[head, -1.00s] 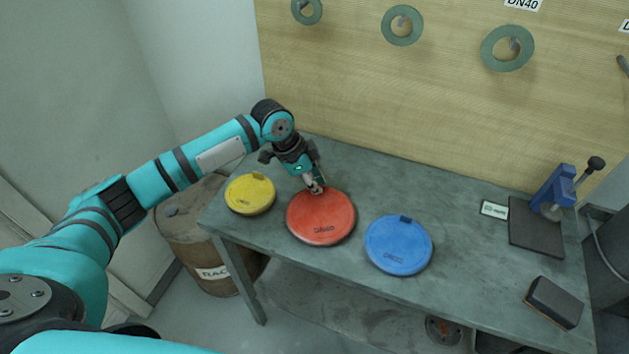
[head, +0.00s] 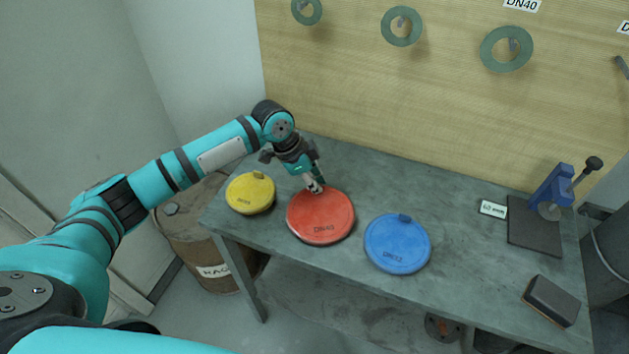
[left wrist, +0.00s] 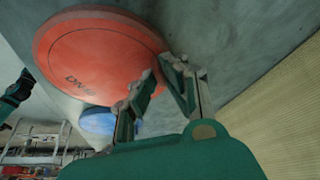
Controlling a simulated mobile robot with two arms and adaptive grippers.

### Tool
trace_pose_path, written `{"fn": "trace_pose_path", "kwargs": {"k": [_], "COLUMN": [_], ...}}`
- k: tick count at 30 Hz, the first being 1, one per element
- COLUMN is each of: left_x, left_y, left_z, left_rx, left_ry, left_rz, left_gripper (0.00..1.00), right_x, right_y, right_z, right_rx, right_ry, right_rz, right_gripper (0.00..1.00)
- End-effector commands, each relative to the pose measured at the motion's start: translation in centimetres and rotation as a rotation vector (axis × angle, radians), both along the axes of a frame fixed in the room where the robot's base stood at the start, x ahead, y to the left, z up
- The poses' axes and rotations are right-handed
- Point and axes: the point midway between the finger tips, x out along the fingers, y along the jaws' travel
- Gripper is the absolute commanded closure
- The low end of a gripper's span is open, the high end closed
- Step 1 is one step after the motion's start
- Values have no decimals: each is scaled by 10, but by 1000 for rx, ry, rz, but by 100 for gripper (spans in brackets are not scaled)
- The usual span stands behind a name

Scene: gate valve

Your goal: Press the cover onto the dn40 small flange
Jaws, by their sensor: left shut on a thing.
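The red round cover (head: 322,213), marked DN40, lies flat on the grey workbench, between the yellow and blue covers. My left gripper (head: 315,187) is at its far edge and is shut on the tab there; the fingers hide most of the tab. In the left wrist view the red cover (left wrist: 95,55) fills the upper left, and the fingers of my left gripper (left wrist: 158,74) meet its rim. I cannot make out a small flange on the bench. My right gripper is not in view.
A yellow cover (head: 250,194) lies close on the left and a blue cover (head: 397,244) on the right. A blue clamp stand (head: 551,191) and a dark block (head: 551,301) are at the right end. Green rings (head: 507,48) hang on the wooden board. The bench's middle right is clear.

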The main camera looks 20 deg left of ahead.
Motion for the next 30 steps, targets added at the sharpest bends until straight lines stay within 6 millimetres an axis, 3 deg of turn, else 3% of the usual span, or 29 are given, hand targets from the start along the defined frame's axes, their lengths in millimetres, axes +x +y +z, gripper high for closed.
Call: {"fn": "trace_pose_path", "kwargs": {"k": [3,4,10,20,23,30], "left_x": [0,0,0,-1,-2,-11], "left_y": [0,0,0,2,6,23], "left_z": [0,0,0,4,15,62], "left_rx": [0,0,0,0,1,1], "left_ry": [0,0,0,0,-2,-3], "left_rz": [0,0,0,0,2,0], "left_gripper": [100,90,65,65,65,65], "right_x": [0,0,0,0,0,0], "right_y": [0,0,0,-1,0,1], "right_z": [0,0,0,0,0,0], "right_rx": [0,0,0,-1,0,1], "right_ry": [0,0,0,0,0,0], "right_rz": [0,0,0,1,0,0], "right_gripper": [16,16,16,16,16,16]}}
